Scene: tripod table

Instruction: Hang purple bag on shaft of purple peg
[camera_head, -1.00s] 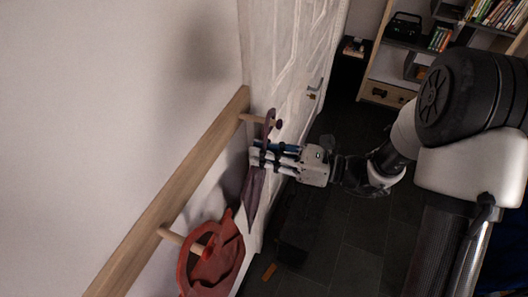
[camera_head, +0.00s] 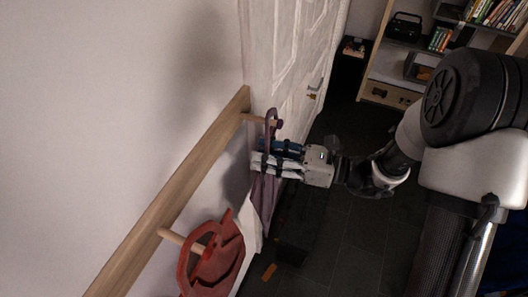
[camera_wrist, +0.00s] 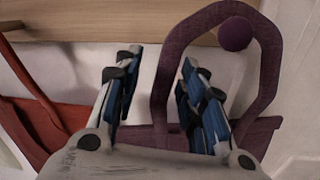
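The purple bag (camera_head: 265,192) hangs below the far peg in the head view. Its handle loop also shows in the wrist view (camera_wrist: 163,85), passing around the purple knob (camera_wrist: 235,34) of the purple peg (camera_head: 279,124). The knob shows inside the top of the loop; the shaft (camera_head: 253,119) runs from the knob to the rail. My gripper (camera_head: 275,160) is just below the peg. In the wrist view its fingers (camera_wrist: 160,90) are apart, with the loop's left strand between them and the right finger in front of the loop's opening. The bag's lower part is partly hidden.
A wooden rail (camera_head: 180,185) runs along the wall. A red bag (camera_head: 215,260) hangs on a nearer peg with a red end (camera_head: 207,251). A white door (camera_head: 285,60) stands close behind the purple peg. Shelves (camera_head: 390,70) stand at the back right, with dark floor between.

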